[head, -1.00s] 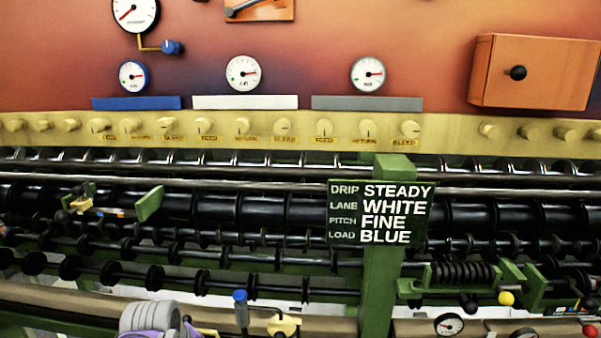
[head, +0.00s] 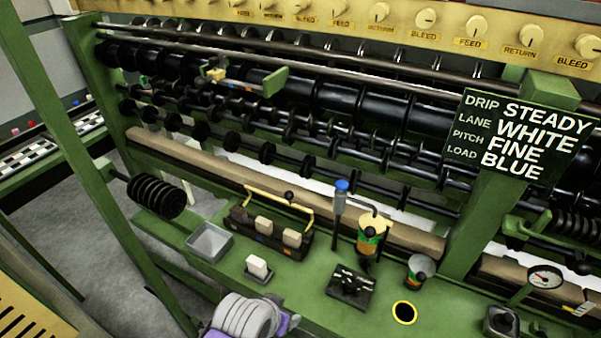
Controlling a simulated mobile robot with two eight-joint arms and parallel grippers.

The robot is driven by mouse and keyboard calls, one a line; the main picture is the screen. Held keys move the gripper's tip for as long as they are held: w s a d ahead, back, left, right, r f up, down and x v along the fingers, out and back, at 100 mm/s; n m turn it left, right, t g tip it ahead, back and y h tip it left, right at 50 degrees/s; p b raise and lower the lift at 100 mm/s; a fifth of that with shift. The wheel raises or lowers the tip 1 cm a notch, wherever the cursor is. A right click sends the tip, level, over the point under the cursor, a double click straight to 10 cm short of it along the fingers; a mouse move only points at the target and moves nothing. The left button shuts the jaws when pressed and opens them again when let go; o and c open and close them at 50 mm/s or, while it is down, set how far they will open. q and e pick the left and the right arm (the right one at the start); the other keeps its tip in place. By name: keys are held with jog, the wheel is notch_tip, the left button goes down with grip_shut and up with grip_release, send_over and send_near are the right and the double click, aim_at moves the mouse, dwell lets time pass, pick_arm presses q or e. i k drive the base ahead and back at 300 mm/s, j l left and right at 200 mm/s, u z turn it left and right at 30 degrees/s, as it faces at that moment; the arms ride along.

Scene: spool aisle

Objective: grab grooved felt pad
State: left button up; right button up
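A small pale block (head: 257,265) sits on a small dark holder on the green bench. Two beige blocks, one left (head: 263,225) and one right (head: 291,238), sit at the front of a dark caddy (head: 238,215) with a yellow handle. These blocks look like possible felt pads, but they are too small here to show any groove, so I cannot tell which is the grooved felt pad. A grey ribbed part with purple, likely my own arm, shows at the bottom edge. Neither gripper's fingertips are visible.
An empty grey tray (head: 209,242) stands left of the pale block. A blue-capped bottle (head: 340,197), an orange-and-green can (head: 371,240), a black knobbed block (head: 351,286) and a yellow-ringed hole (head: 404,312) lie right. A green post carries a sign (head: 520,135). Black rollers run behind.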

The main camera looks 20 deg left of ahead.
aim_at(238, 214)
jog(key=k+u, duration=0.1)
jog(key=u, duration=1.25)
